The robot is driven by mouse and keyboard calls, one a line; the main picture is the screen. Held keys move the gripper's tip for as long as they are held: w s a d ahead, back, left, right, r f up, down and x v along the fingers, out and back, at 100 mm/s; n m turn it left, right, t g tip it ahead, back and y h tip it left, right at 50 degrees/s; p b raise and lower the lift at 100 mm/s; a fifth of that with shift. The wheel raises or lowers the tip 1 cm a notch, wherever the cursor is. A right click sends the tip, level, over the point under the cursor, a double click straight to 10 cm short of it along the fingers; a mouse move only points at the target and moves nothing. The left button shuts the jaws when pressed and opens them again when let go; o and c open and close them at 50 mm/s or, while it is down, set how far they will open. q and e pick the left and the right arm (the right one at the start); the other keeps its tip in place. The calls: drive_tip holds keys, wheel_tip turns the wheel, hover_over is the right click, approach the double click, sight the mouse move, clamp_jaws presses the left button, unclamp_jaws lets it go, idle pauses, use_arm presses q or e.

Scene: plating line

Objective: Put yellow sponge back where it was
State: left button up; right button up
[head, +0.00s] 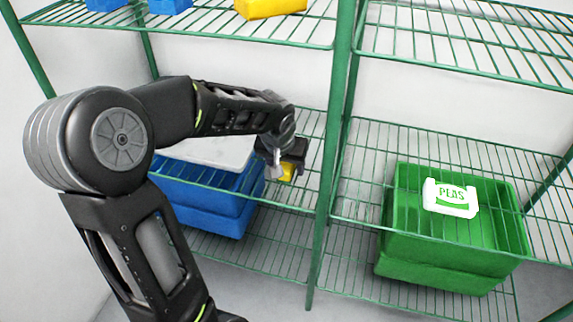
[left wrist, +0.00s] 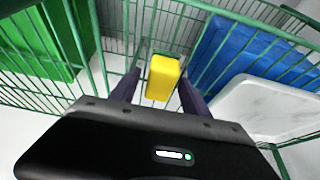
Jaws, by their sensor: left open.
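The yellow sponge (left wrist: 162,80) is between the two fingers of my left gripper (left wrist: 158,90) in the left wrist view. The gripper is open, with a finger on each side of the sponge. In the head view the sponge (head: 287,171) shows only in part, just below my left gripper (head: 285,160), at the middle wire shelf near the green post. A darker green strip shows at the sponge's far end in the left wrist view. I cannot tell whether the sponge rests on the shelf wires. My right gripper is not in view.
A white board (head: 212,152) lies left of the gripper, above a blue crate (head: 215,205). A green post (head: 335,130) stands close on the right. A green crate (head: 440,262) stands low on the right, with a white labelled item (head: 451,198) above it. Yellow and blue items sit on the top shelf.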

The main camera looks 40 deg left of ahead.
use_arm(q)
drive_tip(key=shift+r+p, duration=0.3)
drive_tip(key=p+v, duration=0.2)
drive_tip(key=v, duration=0.9)
drive_tip(key=shift+r+p, duration=0.35)
drive_tip(key=shift+r, duration=0.05)
drive_tip(key=shift+s+d, duration=0.1)
drive_tip(key=shift+s, duration=0.05)
